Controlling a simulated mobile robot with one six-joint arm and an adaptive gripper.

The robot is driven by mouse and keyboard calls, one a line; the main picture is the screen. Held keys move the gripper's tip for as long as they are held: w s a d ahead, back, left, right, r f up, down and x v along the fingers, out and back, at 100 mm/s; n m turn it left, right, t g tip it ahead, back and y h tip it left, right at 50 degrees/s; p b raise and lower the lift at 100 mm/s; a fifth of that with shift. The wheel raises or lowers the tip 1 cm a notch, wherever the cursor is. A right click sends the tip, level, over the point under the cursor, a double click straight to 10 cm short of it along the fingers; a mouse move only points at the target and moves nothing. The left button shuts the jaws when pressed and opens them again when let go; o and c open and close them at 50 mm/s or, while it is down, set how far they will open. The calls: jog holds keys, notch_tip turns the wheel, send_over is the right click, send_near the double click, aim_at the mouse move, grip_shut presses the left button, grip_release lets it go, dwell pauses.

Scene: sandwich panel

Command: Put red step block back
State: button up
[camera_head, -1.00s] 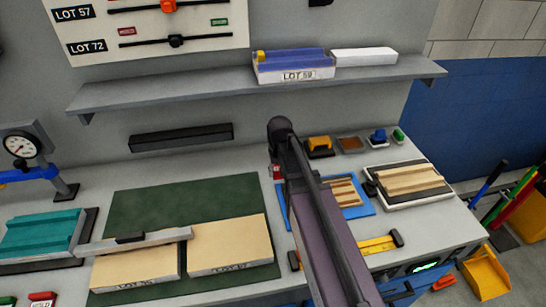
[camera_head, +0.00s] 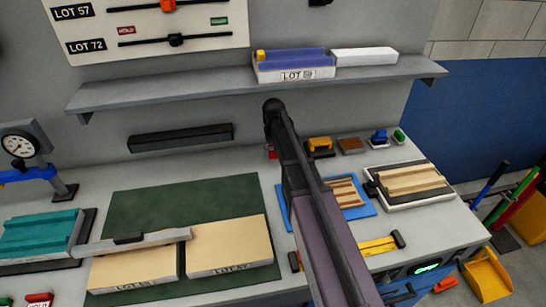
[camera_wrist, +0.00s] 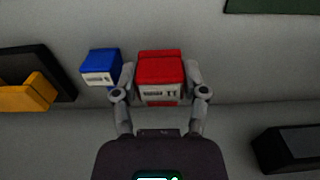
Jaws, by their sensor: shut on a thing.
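The red step block (camera_wrist: 160,70) has a white printed label and sits between the two fingers of my gripper (camera_wrist: 161,78) in the wrist view. The fingers are shut on its sides. In the head view a small part of the red block (camera_head: 271,153) shows below the end of my arm, near the back of the bench. My arm hides most of the gripper there. I cannot tell whether the block touches the bench. A blue block (camera_wrist: 101,67) with a white label stands just left of the red one in the wrist view.
A yellow block (camera_wrist: 27,95) in a dark holder lies further left in the wrist view. A black bar (camera_wrist: 288,150) is at lower right. In the head view, a green mat (camera_head: 150,208) with tan panels fills the bench's middle. A shelf (camera_head: 200,88) overhangs the back.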

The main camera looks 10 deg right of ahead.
jog(key=shift+w, duration=0.15)
jog(key=shift+w, duration=0.3)
jog(key=shift+w+f+b, duration=0.25)
jog(key=shift+f+b, duration=0.8)
jog(key=shift+d+f+b, duration=0.1)
jog(key=shift+f+b, duration=0.7)
jog(key=shift+f, duration=0.2)
jog(key=o, duration=1.1)
jog(key=shift+r, duration=0.1)
jog(key=shift+o, duration=0.2)
jog(key=shift+r, duration=0.1)
notch_tip(320, 180, up, 8)
jog(key=p, duration=0.7)
jog(key=shift+f+p, duration=0.2)
jog(key=shift+p, duration=0.1)
